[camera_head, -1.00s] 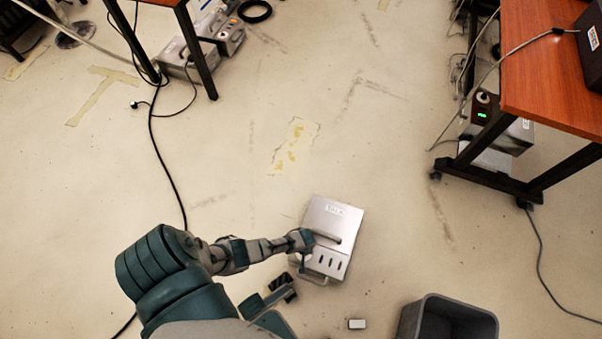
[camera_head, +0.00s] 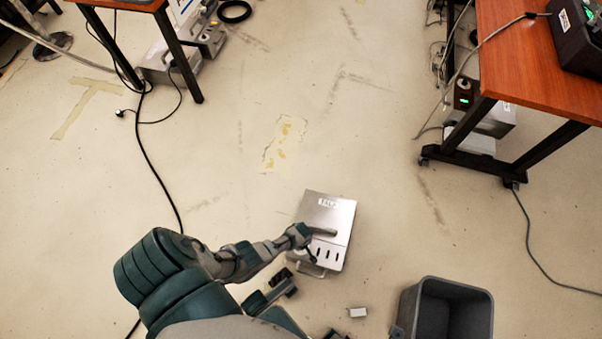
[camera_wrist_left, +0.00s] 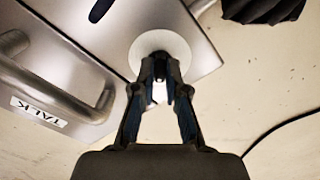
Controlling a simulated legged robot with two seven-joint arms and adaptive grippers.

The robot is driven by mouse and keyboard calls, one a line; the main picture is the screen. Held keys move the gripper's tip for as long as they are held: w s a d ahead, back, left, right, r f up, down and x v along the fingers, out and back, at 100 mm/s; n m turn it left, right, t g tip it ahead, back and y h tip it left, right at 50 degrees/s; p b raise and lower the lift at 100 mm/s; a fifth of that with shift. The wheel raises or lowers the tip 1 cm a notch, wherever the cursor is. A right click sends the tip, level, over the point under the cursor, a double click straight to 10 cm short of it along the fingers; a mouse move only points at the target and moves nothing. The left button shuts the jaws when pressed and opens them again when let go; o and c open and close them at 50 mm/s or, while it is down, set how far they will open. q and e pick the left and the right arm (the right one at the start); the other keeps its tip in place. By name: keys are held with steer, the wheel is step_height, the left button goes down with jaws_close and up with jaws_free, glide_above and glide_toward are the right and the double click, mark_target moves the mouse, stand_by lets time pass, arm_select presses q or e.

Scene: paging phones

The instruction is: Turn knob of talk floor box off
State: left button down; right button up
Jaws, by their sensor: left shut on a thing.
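The talk floor box (camera_head: 335,211) is a silver metal box with a "TALK" label, a handle and dark slots, lying on the floor in front of me. In the left wrist view, its top (camera_wrist_left: 88,75) fills the upper left. My left gripper (camera_wrist_left: 160,78) is shut on the knob at a round white disc (camera_wrist_left: 164,42) by the box's edge. The fingers hide most of the knob, so its turn position cannot be told. In the head view my left gripper (camera_head: 302,240) is at the box's left side.
A grey open bin (camera_head: 447,308) stands at the lower right, with a small white block (camera_head: 357,312) beside it. A wooden table (camera_head: 520,60) is at the right. A black cable (camera_head: 150,160) runs along the floor at the left. The floor beyond the box is clear.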

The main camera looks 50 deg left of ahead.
arm_select(q)
steer(key=shift+s, duration=0.1)
steer(key=c, duration=1.2)
jaws_free()
step_height(320, 180, up, 12)
steer(key=shift+w+f, duration=0.1)
steer(key=shift+w, duration=0.1)
